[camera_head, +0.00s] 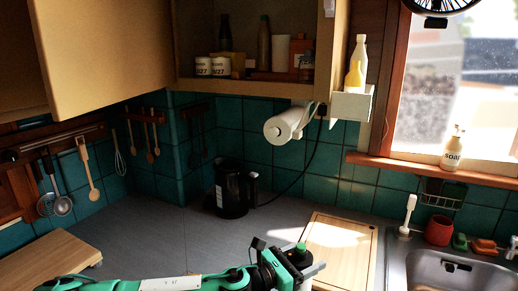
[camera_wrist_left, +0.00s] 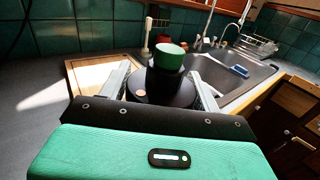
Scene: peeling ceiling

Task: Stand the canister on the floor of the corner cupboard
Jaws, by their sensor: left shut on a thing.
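The canister (camera_wrist_left: 170,75), dark with a green top, is between the fingers of my left gripper (camera_wrist_left: 165,88) in the left wrist view. In the head view the canister's green top (camera_head: 301,246) shows beside my left gripper (camera_head: 308,268), above the counter near the cutting board. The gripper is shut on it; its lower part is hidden. The corner cupboard (camera_head: 240,87) is at upper middle, open at the front. Its floor holds two white mugs at left, bottles, a pale cylinder and a small jar at right. My right gripper is not in view.
A large yellow door panel (camera_head: 105,50) stands left of the cupboard opening. A paper towel roll (camera_head: 290,122) hangs below it. A black kettle (camera_head: 232,188) stands on the counter under it. A cutting board (camera_head: 340,250) and sink (camera_head: 450,270) are at right.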

